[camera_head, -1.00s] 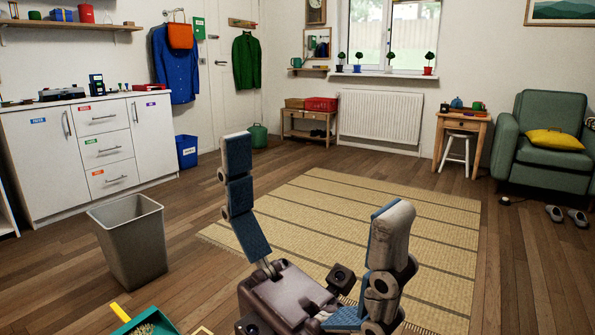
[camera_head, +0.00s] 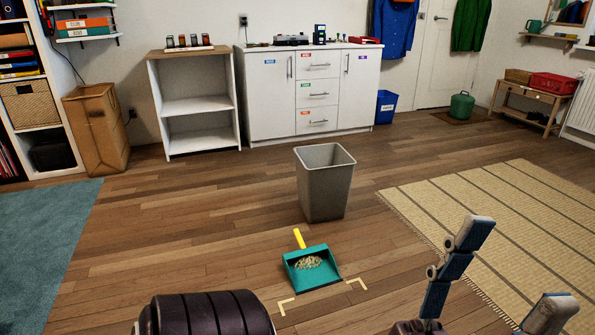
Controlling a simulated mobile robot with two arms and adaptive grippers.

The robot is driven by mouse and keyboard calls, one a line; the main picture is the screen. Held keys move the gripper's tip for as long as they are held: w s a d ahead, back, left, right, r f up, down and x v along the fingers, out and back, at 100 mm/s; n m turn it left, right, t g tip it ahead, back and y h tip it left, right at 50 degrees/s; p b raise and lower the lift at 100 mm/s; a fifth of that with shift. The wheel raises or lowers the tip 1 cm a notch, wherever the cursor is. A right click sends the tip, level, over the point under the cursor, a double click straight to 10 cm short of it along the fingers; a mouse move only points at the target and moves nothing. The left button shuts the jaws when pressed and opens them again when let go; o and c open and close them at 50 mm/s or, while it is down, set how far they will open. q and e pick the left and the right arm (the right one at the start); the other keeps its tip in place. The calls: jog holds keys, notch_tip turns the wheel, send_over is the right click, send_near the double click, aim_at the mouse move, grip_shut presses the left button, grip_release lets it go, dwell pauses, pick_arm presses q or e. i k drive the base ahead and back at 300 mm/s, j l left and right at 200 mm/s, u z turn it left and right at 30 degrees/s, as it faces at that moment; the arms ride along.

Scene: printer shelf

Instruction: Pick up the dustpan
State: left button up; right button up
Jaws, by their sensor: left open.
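A teal dustpan (camera_head: 312,277) with a yellow handle (camera_head: 299,238) lies on the wooden floor in the lower middle of the head view. A heap of beige bits lies in its pan. The handle points away from me, towards the grey bin. My left gripper (camera_head: 508,275) is at the lower right, open, with its two blue-padded fingers spread and nothing between them. It is to the right of the dustpan and apart from it. The base of this gripper is cut off by the bottom edge. My right gripper is not in view.
A grey bin (camera_head: 325,185) stands just behind the dustpan. Pale corner marks (camera_head: 287,307) are on the floor by the pan. A striped straw rug (camera_head: 500,205) lies right, a blue rug (camera_head: 40,230) left. White cabinets (camera_head: 310,95) line the back wall. Floor left of the dustpan is clear.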

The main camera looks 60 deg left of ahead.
aim_at(312, 268)
jog(key=u, duration=2)
